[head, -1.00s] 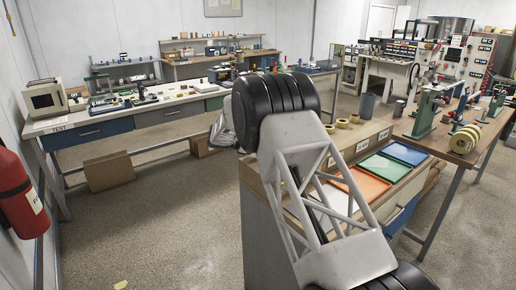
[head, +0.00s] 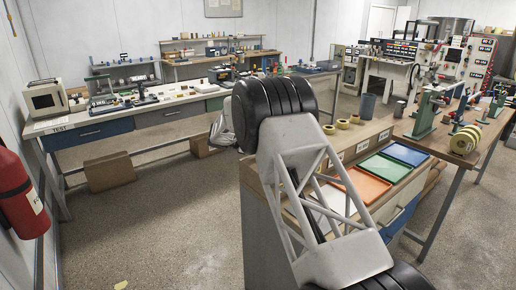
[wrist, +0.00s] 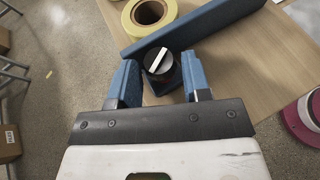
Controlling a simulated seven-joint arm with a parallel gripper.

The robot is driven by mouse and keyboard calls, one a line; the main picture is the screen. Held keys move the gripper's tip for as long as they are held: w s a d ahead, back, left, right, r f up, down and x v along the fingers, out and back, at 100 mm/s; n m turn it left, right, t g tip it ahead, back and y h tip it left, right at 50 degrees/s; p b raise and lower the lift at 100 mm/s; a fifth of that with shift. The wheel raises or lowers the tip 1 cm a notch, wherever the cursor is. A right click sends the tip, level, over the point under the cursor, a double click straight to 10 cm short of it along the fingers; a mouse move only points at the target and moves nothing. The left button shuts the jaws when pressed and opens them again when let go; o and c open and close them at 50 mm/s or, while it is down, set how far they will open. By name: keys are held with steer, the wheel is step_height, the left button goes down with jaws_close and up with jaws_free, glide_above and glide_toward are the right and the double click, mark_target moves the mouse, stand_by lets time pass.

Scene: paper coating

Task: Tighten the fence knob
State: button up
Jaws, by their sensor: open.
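In the wrist view, the fence knob (wrist: 158,61) is a round black knob with a white bar across its top. It sits on a dark block beside a long blue fence bar (wrist: 195,27) on a wooden surface. My gripper (wrist: 160,77) is open, with one blue finger on the left of the knob and one on the right. I cannot tell whether either finger touches it. In the head view my arm hides the gripper's fingers, and I cannot make out the knob there.
A yellow tape roll (wrist: 149,13) lies just beyond the fence bar, and a pink-rimmed roll (wrist: 304,117) is at the right. In the head view, coloured trays (head: 382,168) lie on the bench right of my arm. Open floor (head: 150,235) is at the left.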

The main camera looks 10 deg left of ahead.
steer(key=shift+v, duration=3.9)
steer(key=shift+o, duration=1.4)
steer(key=shift+s+d+r+n+t+y, duration=0.15)
steer(key=shift+d+n+t, duration=0.15)
steer(key=shift+t, duration=0.1)
steer(key=shift+s+d+r+n+t+y, duration=0.1)
steer(key=shift+d+n+t+y, duration=0.05)
steer(key=shift+d+n+t, duration=0.2)
steer(key=shift+s+d+r+n+t+y, duration=0.1)
steer(key=shift+s+d+n+t+y, duration=0.35)
steer(key=shift+n+t, duration=0.4)
steer(key=shift+s+d+n+t+y, duration=0.2)
steer(key=shift+s+n+t+y, duration=0.35)
steer(key=shift+n+t+y, duration=0.2)
steer(key=shift+w, duration=0.1)
steer(key=shift+x, duration=3.9)
